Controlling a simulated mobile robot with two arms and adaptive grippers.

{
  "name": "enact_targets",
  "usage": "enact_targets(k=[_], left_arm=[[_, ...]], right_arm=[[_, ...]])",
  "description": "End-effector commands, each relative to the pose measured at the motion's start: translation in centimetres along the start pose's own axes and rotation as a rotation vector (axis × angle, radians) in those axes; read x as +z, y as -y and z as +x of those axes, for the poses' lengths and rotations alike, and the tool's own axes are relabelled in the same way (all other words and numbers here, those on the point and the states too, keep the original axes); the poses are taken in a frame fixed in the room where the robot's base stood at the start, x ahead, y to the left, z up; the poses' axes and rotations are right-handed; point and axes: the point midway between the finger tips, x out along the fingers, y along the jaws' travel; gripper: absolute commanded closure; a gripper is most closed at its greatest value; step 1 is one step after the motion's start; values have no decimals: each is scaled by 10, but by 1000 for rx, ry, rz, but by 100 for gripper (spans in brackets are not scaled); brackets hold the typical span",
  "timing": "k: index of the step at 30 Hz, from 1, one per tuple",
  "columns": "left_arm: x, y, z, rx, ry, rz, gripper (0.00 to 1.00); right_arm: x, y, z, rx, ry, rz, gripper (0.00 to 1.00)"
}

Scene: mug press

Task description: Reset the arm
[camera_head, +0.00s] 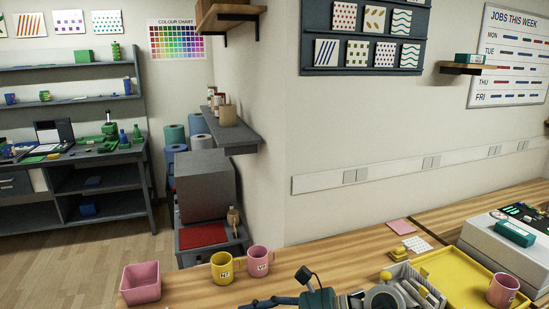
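No gripper of mine can be made out in the head view. A dark device with a lever and a teal body (318,297) is cut off by the bottom edge, beside a grey round part (381,299). I cannot tell whether these belong to a mug press or to an arm. A yellow mug (221,270) and a pink mug (257,263) stand upright side by side on the wooden worktop (190,294), left of the device. Another pink mug (502,291) stands at the right on a yellow tray (452,278).
A pink square bin (141,284) stands at the worktop's left end. A grey crate (425,277) with several items sits left of the yellow tray. A grey-white machine (505,250) fills the right side. A wall shelf (230,135) juts out above a dark grey box (204,186).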

Motion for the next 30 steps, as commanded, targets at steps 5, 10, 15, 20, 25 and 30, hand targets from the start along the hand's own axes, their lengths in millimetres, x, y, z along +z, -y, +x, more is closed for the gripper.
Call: enact_targets(k=[5, 10, 15, 20, 25, 30], left_arm=[[-2, 0, 0, 0, -3, 0, 33], [-4, 0, 0, -1, -6, 0, 33], [-5, 0, 0, -1, -9, 0, 33], [-6, 1, 0, -1, -10, 0, 33], [-6, 1, 0, -1, -10, 0, 33], [-6, 1, 0, -1, -10, 0, 33]], right_arm=[[110, 20, -23, -160, 593, 512, 39], [108, 78, -107, -336, 1082, 1106, 39], [4, 101, -178, -540, 1465, 1711, 39], [-111, 66, -204, -755, 1701, 2189, 39], [-207, -12, -207, 890, -1613, -2269, 39], [-254, -86, -200, 894, -1356, -2041, 39]])
